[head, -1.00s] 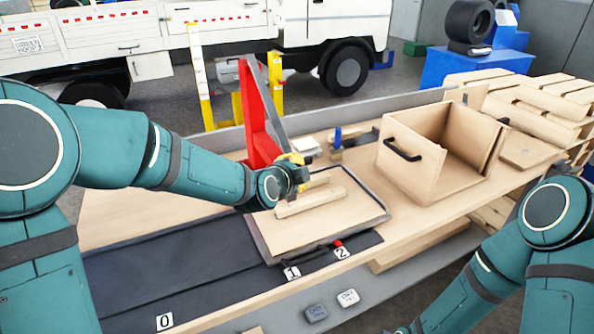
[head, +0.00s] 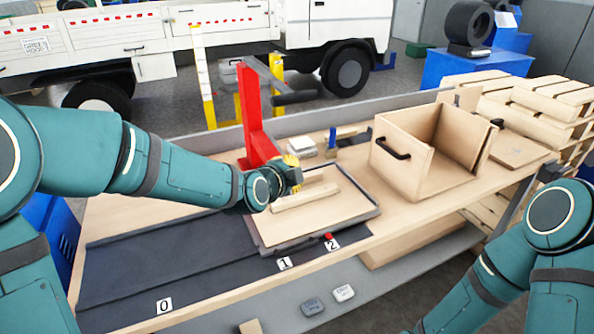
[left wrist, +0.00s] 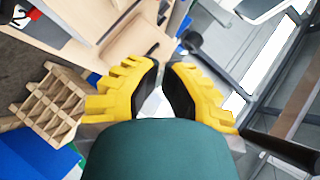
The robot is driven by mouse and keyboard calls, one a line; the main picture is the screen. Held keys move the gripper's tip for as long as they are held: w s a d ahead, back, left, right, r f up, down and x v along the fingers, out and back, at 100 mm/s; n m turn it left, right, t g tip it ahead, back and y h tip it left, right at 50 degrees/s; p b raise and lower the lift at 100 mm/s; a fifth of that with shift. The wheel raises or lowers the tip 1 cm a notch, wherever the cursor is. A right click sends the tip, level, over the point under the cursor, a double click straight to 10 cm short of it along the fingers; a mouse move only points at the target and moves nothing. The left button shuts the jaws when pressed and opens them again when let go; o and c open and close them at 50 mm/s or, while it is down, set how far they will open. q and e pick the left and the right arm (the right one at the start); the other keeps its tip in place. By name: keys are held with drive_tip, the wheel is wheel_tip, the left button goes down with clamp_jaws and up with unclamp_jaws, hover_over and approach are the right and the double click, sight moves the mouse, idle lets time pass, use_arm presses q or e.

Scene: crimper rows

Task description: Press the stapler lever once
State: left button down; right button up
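The stapler (head: 252,115) is a tall red post standing at the back of the workbench. Its lever is up, with a black handle (head: 297,98) sticking out to the right near the top. My left gripper (head: 296,172), with yellow fingers, is below the handle and in front of the post's foot, apart from the handle. In the left wrist view its fingertips (left wrist: 164,66) are close together with a narrow gap and nothing between them. A dark rod (left wrist: 285,150) at the lower right there may be the handle. My right gripper is out of view.
A framed board (head: 345,212) with a wooden strip (head: 305,200) lies under my left gripper. An open wooden box (head: 405,180) with a black handle stands to the right. A dark mat (head: 130,275) covers the front left of the bench. Stacked pallets (head: 510,100) are behind right.

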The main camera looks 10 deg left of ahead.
use_arm(q)
drive_tip(key=v, duration=0.7)
drive_tip(key=shift+a+f+p, duration=0.2)
drive_tip(key=shift+p, duration=0.25)
drive_tip(key=shift+w, duration=0.1)
